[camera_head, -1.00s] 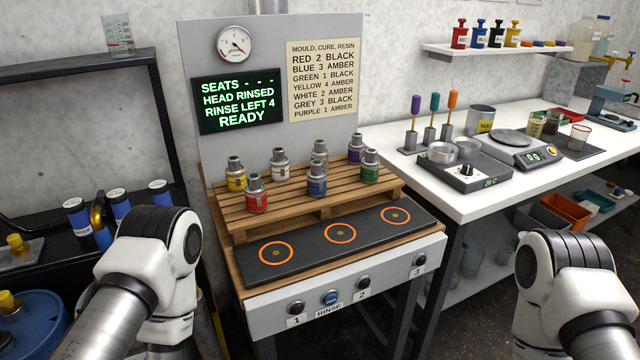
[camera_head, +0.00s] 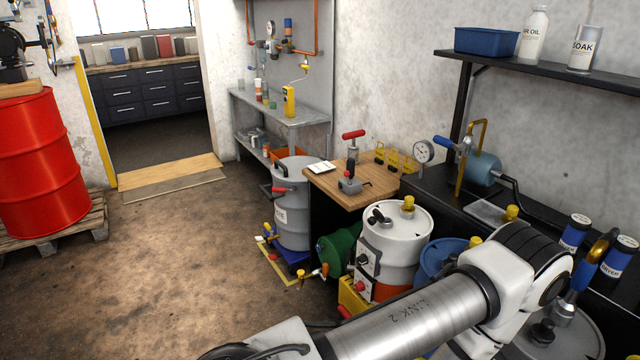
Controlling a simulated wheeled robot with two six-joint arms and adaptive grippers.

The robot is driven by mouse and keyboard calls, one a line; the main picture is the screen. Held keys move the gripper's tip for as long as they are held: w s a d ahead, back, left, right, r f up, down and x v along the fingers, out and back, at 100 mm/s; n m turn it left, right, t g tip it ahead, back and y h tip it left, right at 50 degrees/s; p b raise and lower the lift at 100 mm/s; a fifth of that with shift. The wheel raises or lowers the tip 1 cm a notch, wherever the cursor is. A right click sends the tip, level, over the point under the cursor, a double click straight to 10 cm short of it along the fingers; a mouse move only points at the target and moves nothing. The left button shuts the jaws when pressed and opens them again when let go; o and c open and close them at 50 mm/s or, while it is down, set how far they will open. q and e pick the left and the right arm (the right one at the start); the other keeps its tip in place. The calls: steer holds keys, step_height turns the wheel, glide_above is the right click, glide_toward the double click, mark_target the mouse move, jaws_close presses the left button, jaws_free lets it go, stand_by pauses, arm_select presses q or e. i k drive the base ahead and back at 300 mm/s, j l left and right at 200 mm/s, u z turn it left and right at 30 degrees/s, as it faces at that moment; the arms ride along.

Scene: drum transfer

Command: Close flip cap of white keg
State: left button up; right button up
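The pallet of small kegs, with the white keg among them, is out of view now. Its flip cap cannot be seen. My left arm crosses the lower right of the head view, but its gripper is out of the picture. My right gripper is not in view either.
A large white drum (camera_head: 396,240) with a yellow cap (camera_head: 408,203) stands beside a blue drum (camera_head: 440,258). A grey drum (camera_head: 294,215) stands behind it. A red drum (camera_head: 42,165) sits on a pallet (camera_head: 75,228) at left. The floor between is clear.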

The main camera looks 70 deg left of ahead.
mark_target(378, 216)
steer(key=j+u, duration=0.75)
steer(key=u, duration=0.15)
steer(key=j+u, duration=0.4)
steer(key=i, duration=0.05)
